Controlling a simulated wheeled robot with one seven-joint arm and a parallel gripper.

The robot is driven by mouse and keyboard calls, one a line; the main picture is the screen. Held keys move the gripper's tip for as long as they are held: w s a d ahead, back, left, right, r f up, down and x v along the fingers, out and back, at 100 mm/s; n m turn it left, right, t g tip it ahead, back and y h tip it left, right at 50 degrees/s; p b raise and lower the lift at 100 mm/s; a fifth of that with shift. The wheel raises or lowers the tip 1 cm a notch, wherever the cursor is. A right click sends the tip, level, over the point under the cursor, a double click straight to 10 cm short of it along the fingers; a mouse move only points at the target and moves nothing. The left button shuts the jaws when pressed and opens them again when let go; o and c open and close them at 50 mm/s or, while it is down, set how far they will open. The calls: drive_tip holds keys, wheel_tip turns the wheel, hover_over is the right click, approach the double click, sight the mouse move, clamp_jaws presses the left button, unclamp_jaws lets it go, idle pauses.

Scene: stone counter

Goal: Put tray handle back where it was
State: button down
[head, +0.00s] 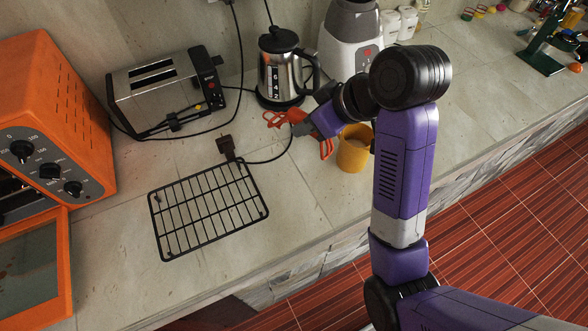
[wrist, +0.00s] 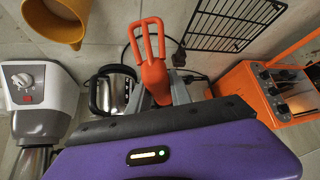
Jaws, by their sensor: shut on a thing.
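The orange-red tray handle (wrist: 148,42) has a long looped end. My gripper (wrist: 160,90) is shut on it; the body of the handle sits at the jaws and the loop sticks out past them. In the head view my gripper (head: 302,129) is over the counter between the kettle and the wire rack. Orange-red parts (head: 327,149) show on both sides of it; the hand hides how they join. The black wire rack (head: 207,211) lies flat on the counter, apart from the gripper. It also shows in the wrist view (wrist: 232,22).
An orange toaster oven (head: 50,120) with its door open stands at the left. A toaster (head: 165,92), a kettle (head: 284,72) and a blender (head: 350,38) stand along the wall. A yellow mug (head: 353,150) is close to my gripper. A corded black plug (head: 226,146) lies by the rack.

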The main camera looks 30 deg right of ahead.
wheel_tip(320, 180, down, 18)
drive_tip(key=shift+r+p, duration=0.1)
drive_tip(key=shift+p, duration=0.5)
drive_tip(key=c, duration=1.2)
unclamp_jaws()
drive_tip(key=shift+f, duration=0.2)
drive_tip(key=shift+o, duration=0.2)
drive_tip(key=shift+r, duration=0.1)
drive_tip(key=v, duration=1.2)
drive_tip(key=shift+d, duration=0.1)
